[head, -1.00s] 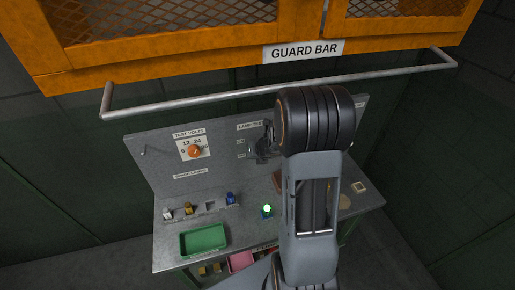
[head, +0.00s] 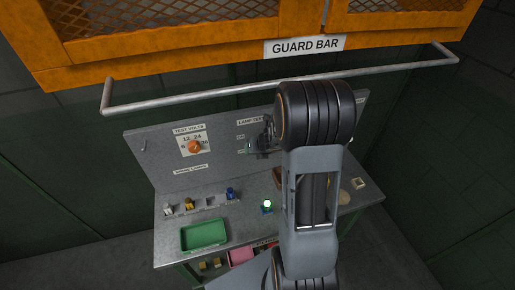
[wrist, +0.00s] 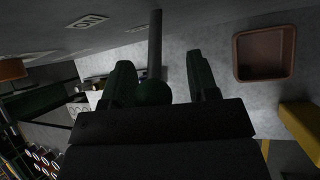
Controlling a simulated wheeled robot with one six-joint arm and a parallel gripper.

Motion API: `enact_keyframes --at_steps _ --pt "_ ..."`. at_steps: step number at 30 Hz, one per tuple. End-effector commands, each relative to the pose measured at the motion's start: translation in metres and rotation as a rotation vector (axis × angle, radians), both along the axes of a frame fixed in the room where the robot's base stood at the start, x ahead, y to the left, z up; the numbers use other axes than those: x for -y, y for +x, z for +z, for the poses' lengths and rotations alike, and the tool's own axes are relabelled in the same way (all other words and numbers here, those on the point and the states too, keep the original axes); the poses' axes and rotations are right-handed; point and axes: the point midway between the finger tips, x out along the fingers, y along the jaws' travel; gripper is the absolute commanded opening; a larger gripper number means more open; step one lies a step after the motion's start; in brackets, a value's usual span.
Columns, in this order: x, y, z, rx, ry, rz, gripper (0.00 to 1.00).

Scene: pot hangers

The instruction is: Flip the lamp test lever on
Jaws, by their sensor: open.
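The lamp test panel (head: 247,122) is on the upright grey board, with its lettering partly hidden by my arm. In the wrist view a dark lever rod (wrist: 155,40) comes down from the board, and a dark green round knob (wrist: 153,92) shows at its lower end. My gripper (wrist: 163,82) is open, with one finger on each side of the knob. I cannot tell whether either finger touches it. An ON label (wrist: 88,22) shows on the board to the left of the rod. In the head view my gripper (head: 262,140) is small and dark in front of the panel.
A green lamp (head: 267,206) glows on the bench. A green tray (head: 203,236), several small coloured lamps and an orange dial (head: 195,147) are to the left. A reddish-brown tray (wrist: 264,78) and a yellow object (wrist: 302,125) show in the wrist view. A guard bar (head: 200,98) crosses above the board.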

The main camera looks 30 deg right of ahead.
Motion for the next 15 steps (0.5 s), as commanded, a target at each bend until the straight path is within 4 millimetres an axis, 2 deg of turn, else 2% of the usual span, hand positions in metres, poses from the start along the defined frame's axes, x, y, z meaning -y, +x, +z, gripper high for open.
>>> enact_keyframes --at_steps 5,15 --pt "0.001 -0.009 0.013 0.004 -0.001 0.0 0.54" --pt "0.007 -0.049 0.065 0.005 -0.005 0.0 0.54"
